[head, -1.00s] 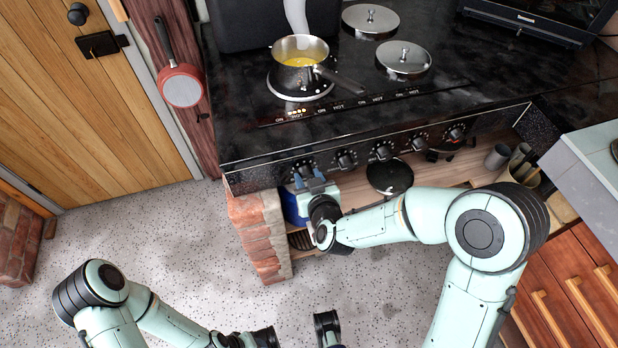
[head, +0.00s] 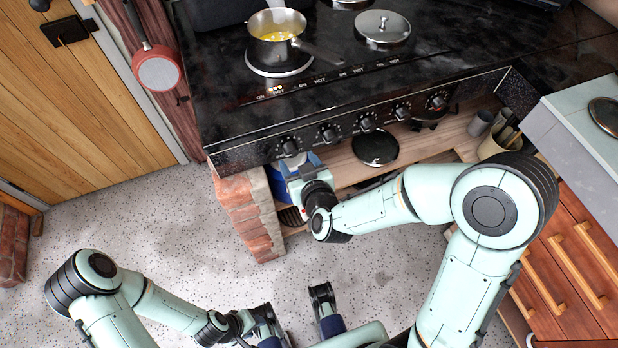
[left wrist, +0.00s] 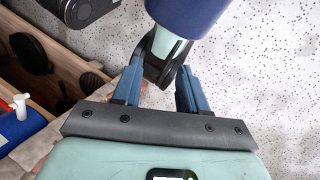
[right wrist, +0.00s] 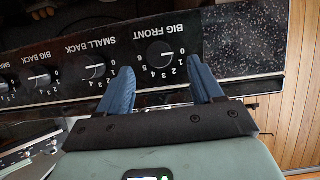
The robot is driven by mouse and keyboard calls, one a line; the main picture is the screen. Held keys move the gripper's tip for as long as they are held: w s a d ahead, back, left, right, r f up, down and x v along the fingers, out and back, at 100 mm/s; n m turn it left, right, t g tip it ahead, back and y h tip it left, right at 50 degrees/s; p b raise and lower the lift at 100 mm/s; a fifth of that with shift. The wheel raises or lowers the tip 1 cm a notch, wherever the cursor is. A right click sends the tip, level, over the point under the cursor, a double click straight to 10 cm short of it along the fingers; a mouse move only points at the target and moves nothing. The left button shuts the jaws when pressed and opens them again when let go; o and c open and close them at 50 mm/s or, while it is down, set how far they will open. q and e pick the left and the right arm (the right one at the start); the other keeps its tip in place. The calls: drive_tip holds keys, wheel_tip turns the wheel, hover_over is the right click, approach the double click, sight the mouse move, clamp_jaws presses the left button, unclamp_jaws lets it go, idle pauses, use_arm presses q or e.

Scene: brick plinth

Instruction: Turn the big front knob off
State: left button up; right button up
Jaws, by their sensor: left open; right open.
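The big front knob (right wrist: 160,54) is black with a white mark, under a "BIG FRONT" label that reads upside down in the right wrist view. Its mark appears to point toward the 0 side, though it is small. In the head view this knob (head: 289,147) is the leftmost on the stove front. My right gripper (right wrist: 163,78) is open, its blue fingers either side of the knob's lower area; contact cannot be told. It also shows in the head view (head: 297,163). My left gripper (left wrist: 158,85) is open and empty above the floor, away from the stove.
A pan of yellow liquid (head: 275,38) stands on the left burner. Small indicator lights (head: 275,89) glow on the stovetop (head: 225,110). Other knobs (head: 327,134) line the front. A shelf (head: 345,170) lies below. Speckled floor (head: 130,220) is open at left.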

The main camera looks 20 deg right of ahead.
use_arm(q)
drive_tip(key=w+a+f+t+y+b, duration=0.1)
drive_tip(key=w+a+f+t+b, duration=0.2)
drive_tip(key=w+f+b, duration=0.7)
drive_tip(key=shift+a+f+n+y, duration=0.4)
drive_tip(key=shift+a+f, duration=0.35)
drive_tip(key=shift+a, duration=0.55)
use_arm(e)
drive_tip(key=v, duration=0.9)
